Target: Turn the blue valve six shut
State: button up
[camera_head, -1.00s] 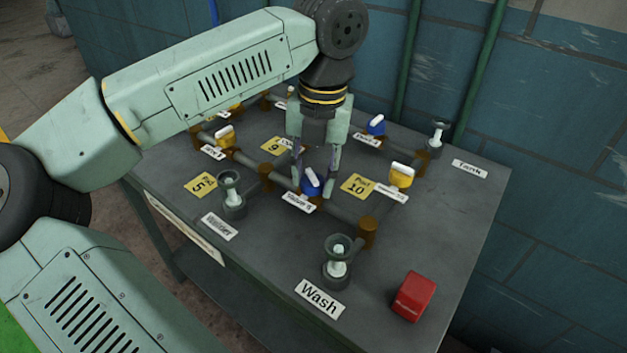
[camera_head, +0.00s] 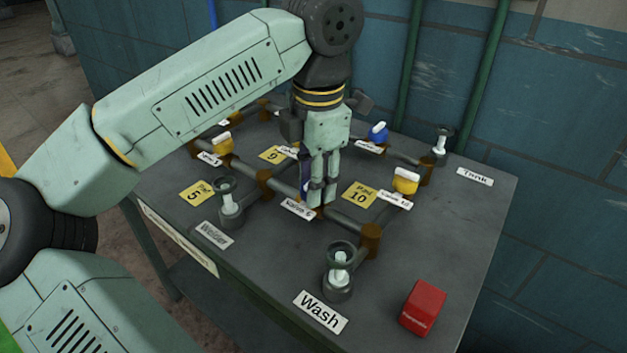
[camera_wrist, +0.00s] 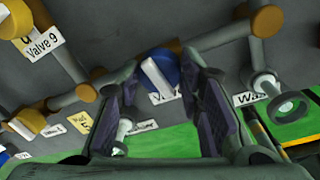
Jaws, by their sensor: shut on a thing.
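The blue valve six (camera_head: 305,187) sits on the pipe at the middle of the table, just behind its white "Valve 6" label (camera_head: 298,209). My gripper (camera_head: 318,200) points down over it and hides most of it in the head view. In the wrist view the valve (camera_wrist: 173,68), blue with a white handle bar, shows between the two dark finger pads of my gripper (camera_wrist: 162,100). The fingers are shut on the valve's handle; the exact contact is hard to see.
Another blue valve (camera_head: 378,132) stands at the back, and a yellow valve (camera_head: 405,181) to the right. Grey funnel fittings stand near the "Wash" label (camera_head: 320,311) and the left label. A red box (camera_head: 423,307) lies at front right, with bare tabletop around it.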

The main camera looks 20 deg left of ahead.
jog(key=shift+m, duration=0.8)
jog(key=o, duration=1.2)
jog(key=shift+c, duration=0.2)
jog(key=r, duration=0.7)
jog(key=shift+s+d+r, duration=0.15)
jog(key=shift+s+r, duration=0.1)
jog(key=shift+r, duration=0.05)
